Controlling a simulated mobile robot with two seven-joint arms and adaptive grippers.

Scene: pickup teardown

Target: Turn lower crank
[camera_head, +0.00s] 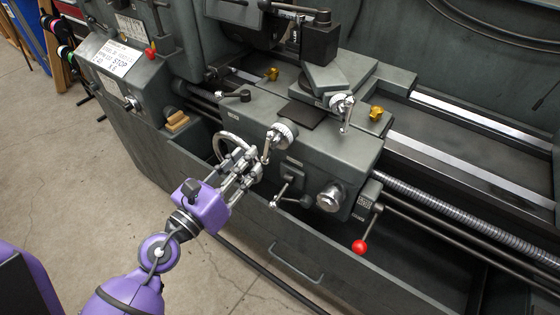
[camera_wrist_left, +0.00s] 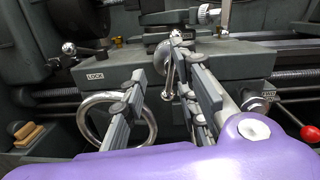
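Two cranks show on the grey lathe carriage. The lower crank has a round silver dial (camera_head: 282,135) and a handle hanging down at its left; it also shows in the left wrist view (camera_wrist_left: 168,62). The upper crank (camera_head: 342,105) sits higher and to the right, its handle pointing down. My left gripper (camera_head: 248,163) is in front of the carriage, just below and left of the lower crank. In the left wrist view its two fingers (camera_wrist_left: 168,70) are apart, and the crank handle appears between them, farther off. Contact cannot be told. My right gripper is not in view.
A silver handwheel (camera_head: 226,146) is close behind and left of my left gripper. A small lever (camera_head: 283,190), a silver knob (camera_head: 330,197) and a red-knobbed lever (camera_head: 361,245) stick out to the right. A grey tray front (camera_head: 290,240) runs below. Open floor lies left.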

